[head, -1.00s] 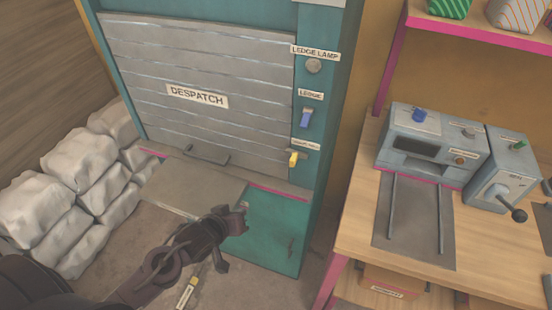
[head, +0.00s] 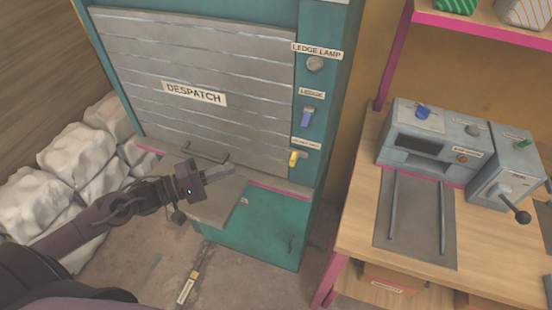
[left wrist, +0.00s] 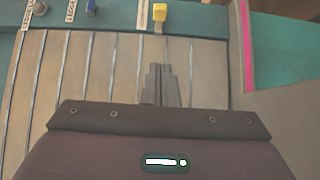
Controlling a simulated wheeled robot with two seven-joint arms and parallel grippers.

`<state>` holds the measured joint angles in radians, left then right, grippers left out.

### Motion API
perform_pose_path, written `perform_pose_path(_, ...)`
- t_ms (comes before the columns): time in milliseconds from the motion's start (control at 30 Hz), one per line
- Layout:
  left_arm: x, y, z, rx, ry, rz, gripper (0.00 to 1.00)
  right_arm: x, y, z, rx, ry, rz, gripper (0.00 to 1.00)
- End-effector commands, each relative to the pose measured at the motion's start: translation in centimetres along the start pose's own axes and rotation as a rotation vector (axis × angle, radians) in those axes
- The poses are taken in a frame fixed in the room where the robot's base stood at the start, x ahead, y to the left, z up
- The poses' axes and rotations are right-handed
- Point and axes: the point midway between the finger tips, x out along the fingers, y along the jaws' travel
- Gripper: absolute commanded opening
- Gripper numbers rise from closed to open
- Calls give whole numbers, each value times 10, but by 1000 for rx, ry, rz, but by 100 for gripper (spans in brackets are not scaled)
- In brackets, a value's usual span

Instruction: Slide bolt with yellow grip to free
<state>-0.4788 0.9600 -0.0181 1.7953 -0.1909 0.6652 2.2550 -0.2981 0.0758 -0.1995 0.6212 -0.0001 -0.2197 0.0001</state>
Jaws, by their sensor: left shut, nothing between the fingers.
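The yellow grip (head: 294,158) sits on the right post of the teal despatch cabinet, below the blue ledge switch, with a small label above it. In the left wrist view the yellow grip (left wrist: 160,12) shows at the top, beyond the fingertips. My left gripper (head: 228,172) is shut and empty in front of the lower shutter, to the left of the yellow grip and apart from it. Its closed fingers (left wrist: 166,84) point toward the grip in the left wrist view. The bolt itself is too small to make out. My right gripper is not in view.
The grey shutter (head: 170,65) marked DESPATCH is down, with a handle near its bottom. A grey ledge (head: 212,208) juts out below it. A wooden bench (head: 350,225) with grey machines stands at right. White sacks (head: 40,180) are piled at left.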

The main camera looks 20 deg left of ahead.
Motion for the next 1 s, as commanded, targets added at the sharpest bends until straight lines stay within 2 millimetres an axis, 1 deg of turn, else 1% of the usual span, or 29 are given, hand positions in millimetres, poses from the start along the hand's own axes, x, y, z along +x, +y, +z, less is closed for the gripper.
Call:
perform_pose_path(333, 0, 2, 0, -11, -8, 6, 0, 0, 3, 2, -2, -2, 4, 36)
perform_pose_path(467, 4, 2, 0, -9, -8, 8, 0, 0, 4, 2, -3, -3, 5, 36)
perform_pose_path(567, 13, 3, 0, -8, -7, 9, 0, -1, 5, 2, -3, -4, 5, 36)
perform_pose_path(667, 27, 4, 0, -7, -8, 9, 0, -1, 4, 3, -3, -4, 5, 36)
perform_pose_path(1000, 85, 5, 0, -9, -6, 9, 0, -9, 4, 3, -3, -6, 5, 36)
